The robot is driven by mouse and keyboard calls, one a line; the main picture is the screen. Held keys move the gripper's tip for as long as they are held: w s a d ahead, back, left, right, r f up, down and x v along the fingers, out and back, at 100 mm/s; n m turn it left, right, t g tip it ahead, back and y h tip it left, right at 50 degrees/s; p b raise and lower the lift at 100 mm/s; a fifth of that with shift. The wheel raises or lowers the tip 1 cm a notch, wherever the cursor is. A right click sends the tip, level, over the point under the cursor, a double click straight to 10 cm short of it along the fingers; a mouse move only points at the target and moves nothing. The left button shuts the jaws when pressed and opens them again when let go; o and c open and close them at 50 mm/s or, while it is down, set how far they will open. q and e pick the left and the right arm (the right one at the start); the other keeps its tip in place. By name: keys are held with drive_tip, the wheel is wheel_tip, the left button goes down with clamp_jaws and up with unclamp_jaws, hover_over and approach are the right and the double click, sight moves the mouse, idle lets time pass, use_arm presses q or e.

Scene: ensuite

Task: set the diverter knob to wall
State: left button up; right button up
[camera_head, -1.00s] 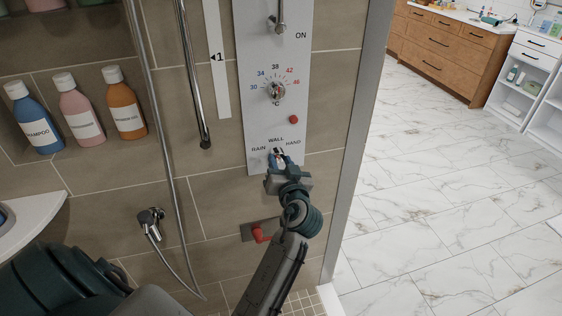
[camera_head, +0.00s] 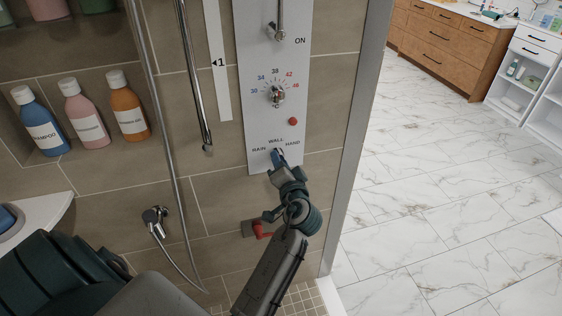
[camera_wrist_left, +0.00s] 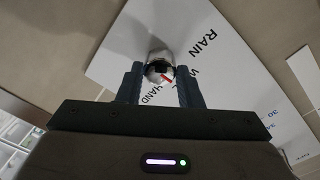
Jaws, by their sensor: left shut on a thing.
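The diverter knob (camera_wrist_left: 158,60) is a small shiny metal knob with a red mark, low on the white shower panel (camera_head: 262,128). The labels RAIN, WALL and HAND surround it. My left gripper (camera_head: 278,156) is at the knob, and its fingers hide most of it in the head view. In the left wrist view the two fingers of my left gripper (camera_wrist_left: 160,85) stand on either side of the knob, shut on it. The red mark points towards the lower right there, roughly between HAND and the partly hidden WALL label. My right gripper is not in view.
A temperature dial (camera_head: 276,94) and red button (camera_head: 293,121) sit above on the panel. A red-handled fitting (camera_head: 260,230) is just below my wrist. A hose (camera_head: 167,130) hangs left. Bottles (camera_head: 86,117) stand in a niche. Open marble floor (camera_head: 440,200) lies right.

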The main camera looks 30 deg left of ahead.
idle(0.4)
use_arm(q)
drive_tip(key=o, duration=1)
drive_tip(key=shift+c, duration=0.2)
drive_tip(key=shift+f, duration=0.1)
